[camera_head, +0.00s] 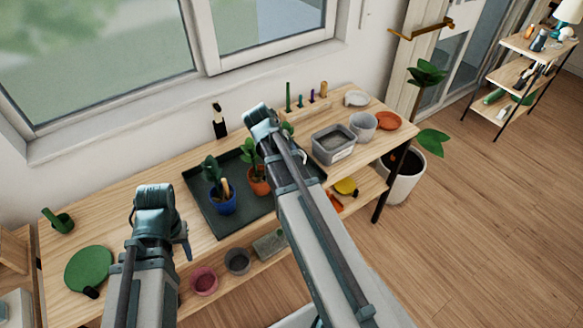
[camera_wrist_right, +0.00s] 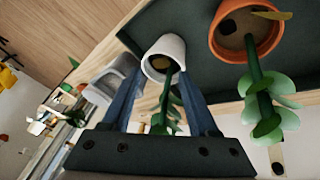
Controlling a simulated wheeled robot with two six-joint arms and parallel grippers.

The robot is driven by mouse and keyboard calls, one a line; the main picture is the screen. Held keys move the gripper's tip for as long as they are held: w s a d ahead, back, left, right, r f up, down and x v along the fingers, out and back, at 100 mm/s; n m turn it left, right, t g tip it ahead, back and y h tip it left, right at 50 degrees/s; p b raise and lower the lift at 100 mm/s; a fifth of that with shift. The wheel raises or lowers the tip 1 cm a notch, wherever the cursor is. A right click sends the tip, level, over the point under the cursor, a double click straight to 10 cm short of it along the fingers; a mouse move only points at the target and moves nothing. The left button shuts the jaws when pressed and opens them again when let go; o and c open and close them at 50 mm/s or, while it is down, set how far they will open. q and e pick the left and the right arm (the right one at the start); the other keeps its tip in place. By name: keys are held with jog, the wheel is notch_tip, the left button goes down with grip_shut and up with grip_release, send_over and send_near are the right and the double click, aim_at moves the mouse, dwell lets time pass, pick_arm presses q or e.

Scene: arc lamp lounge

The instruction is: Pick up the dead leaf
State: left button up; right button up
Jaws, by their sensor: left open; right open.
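A yellow-brown leaf (camera_wrist_right: 272,15) lies at the rim of an orange pot (camera_wrist_right: 217,42) in the right wrist view; it looks like the dead leaf. The orange pot (camera_head: 260,188) stands on the dark tray in the head view, partly behind my right arm. My right gripper (camera_wrist_right: 160,82) is open; a white pot (camera_wrist_right: 163,46) with a green plant shows between and beyond its fingers, and the leaf is off to their right. My left gripper (camera_head: 155,198) is open and empty over the left part of the bench; its fingertips are mostly hidden.
A dark tray (camera_head: 205,213) lies on the wooden bench, with a blue pot (camera_head: 222,203) on it. A green round mat (camera_head: 88,268) is at left. A grey bin (camera_head: 333,145) and a light pot (camera_head: 363,126) stand at right. Pots sit on the lower shelf.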

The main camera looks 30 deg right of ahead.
jog(key=shift+d+f, duration=0.1)
jog(key=shift+f, duration=0.05)
jog(key=shift+f, duration=0.1)
jog(key=b+x, duration=0.4)
jog(key=x, duration=0.1)
jog(key=shift+w+b, duration=0.1)
jog(key=shift+b, duration=0.25)
jog(key=shift+c, duration=0.3)
grip_shut()
